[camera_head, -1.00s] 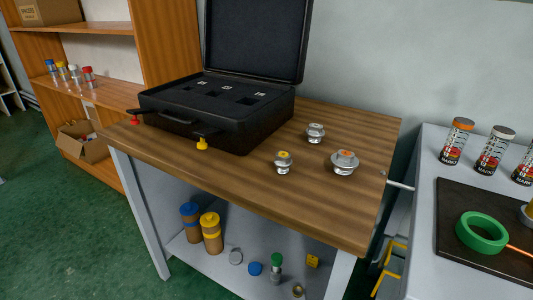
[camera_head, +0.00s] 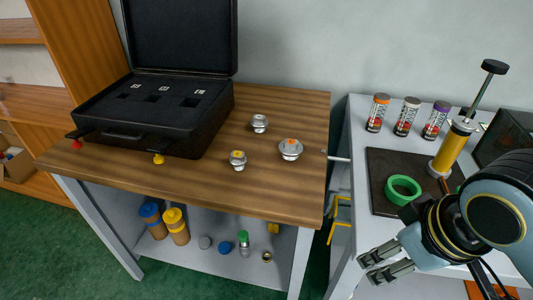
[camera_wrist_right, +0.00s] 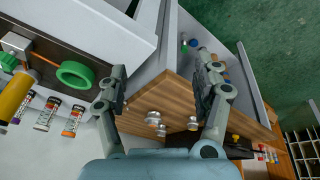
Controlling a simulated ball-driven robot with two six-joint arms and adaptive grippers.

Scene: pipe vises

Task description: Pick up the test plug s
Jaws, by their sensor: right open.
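Three silver test plugs stand on the wooden workbench in the head view. I cannot read which one is s. The plugs also show small in the right wrist view, between and below the fingers. My right gripper (camera_head: 367,271) is open and empty, right of the workbench and in front of the grey table. Its fingers (camera_wrist_right: 160,65) show apart in the wrist view. My left gripper is not in view.
An open black case (camera_head: 150,115) with labelled slots stands at the workbench's left. The grey table holds a green tape ring (camera_head: 402,189), a yellow pump (camera_head: 455,145) and several cans (camera_head: 407,115). A gap separates table and workbench (camera_head: 210,195). Its top around the plugs is clear.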

